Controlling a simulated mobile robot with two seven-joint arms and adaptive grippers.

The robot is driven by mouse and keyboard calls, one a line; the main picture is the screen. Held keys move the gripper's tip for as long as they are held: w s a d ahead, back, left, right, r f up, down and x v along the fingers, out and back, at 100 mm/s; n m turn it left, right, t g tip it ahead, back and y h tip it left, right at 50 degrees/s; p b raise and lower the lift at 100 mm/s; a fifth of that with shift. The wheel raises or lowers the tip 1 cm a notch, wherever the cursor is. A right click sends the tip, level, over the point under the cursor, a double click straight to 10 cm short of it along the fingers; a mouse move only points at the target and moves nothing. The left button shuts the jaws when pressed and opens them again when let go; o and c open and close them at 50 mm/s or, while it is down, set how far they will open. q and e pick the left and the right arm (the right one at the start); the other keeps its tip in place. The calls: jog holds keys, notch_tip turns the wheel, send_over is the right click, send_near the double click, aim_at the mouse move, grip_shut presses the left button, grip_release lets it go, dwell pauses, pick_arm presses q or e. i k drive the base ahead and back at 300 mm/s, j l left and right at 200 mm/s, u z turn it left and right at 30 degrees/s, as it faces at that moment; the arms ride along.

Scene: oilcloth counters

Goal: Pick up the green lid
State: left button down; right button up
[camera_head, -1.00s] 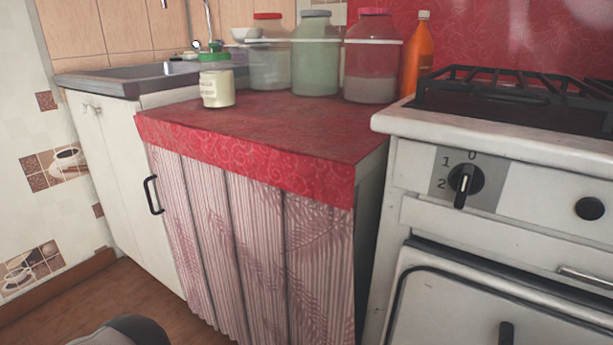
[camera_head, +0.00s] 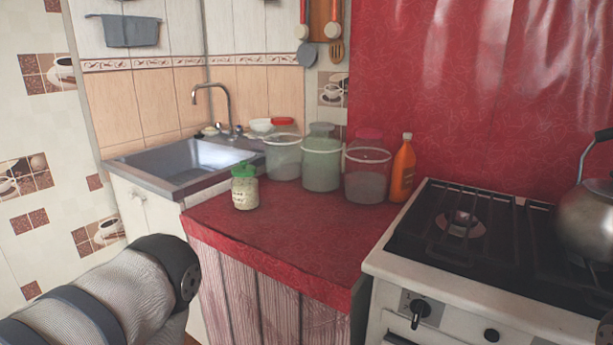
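The green lid (camera_head: 243,170) sits on top of a small glass jar (camera_head: 245,194) with pale contents. The jar stands upright on the red oilcloth counter (camera_head: 290,232), near its left edge by the sink. A grey and black part of my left arm shows at the lower left, in front of the counter and apart from the jar. Neither gripper's fingers are in view.
Large jars (camera_head: 321,165) stand close behind the small jar, with an orange bottle (camera_head: 402,170) to their right. The sink (camera_head: 185,165) is at the left. The stove (camera_head: 470,285) with a kettle (camera_head: 588,220) is at the right. The counter's front is clear.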

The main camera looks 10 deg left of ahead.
aim_at(243, 170)
jog(key=i+j+z, duration=0.1)
jog(key=j+z, duration=0.2)
jog(key=j, duration=0.65)
jog(key=j+z, duration=0.3)
jog(key=j, duration=0.7)
jog(key=k+j+z, duration=0.1)
jog(key=j+z, duration=0.2)
jog(key=j, duration=0.65)
